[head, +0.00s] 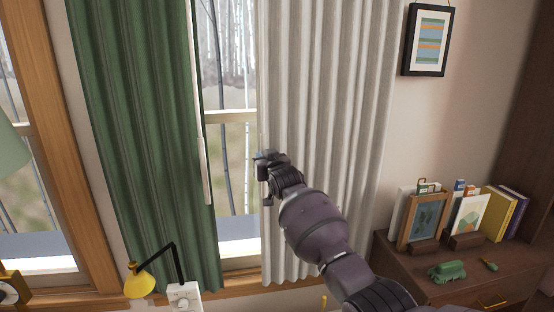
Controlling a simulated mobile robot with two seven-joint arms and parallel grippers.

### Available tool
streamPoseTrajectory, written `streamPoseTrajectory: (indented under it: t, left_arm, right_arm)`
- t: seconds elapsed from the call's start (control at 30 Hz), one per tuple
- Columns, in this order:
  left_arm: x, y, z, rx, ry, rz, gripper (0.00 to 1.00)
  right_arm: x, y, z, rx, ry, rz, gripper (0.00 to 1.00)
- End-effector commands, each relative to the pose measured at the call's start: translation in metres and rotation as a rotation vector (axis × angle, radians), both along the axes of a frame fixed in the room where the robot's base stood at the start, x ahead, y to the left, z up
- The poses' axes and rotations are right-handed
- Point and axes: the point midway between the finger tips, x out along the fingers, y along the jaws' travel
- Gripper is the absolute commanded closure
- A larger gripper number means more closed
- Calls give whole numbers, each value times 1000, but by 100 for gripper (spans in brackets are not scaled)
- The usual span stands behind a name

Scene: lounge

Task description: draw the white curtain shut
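The white curtain (325,100) hangs in folds over the right part of the window, its left edge near the middle of the picture. A green curtain (140,130) hangs on the left. Between them a strip of window (230,130) is uncovered. My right gripper (264,178) is at the left edge of the white curtain, at about mid-height. Its fingers are small and dark, and I cannot tell whether they hold the fabric. A thin white rod (203,170) hangs beside the green curtain's right edge. My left gripper is not in view.
A wooden cabinet (400,262) at right holds picture frames (425,220), books (500,212) and a green toy vehicle (447,270). A yellow lamp (140,282) stands below the green curtain. A framed picture (428,40) hangs on the right wall.

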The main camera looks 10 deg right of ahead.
Motion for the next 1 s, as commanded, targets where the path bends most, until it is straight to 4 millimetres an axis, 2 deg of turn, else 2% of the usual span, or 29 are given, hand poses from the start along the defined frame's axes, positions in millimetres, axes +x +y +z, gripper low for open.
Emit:
streamPoseTrajectory:
  t: [0.2,0.53,0.57,0.7,1.0]
  left_arm:
    - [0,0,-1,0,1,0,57]
    - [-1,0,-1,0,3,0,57]
    - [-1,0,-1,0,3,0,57]
    - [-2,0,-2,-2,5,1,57]
    - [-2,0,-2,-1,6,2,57]
  right_arm:
    - [0,9,0,0,0,0,100]
    - [-1,11,0,0,0,2,100]
    - [-1,12,0,1,0,3,79]
    - [-1,11,0,0,0,2,59]
    - [-1,9,0,0,0,0,59]
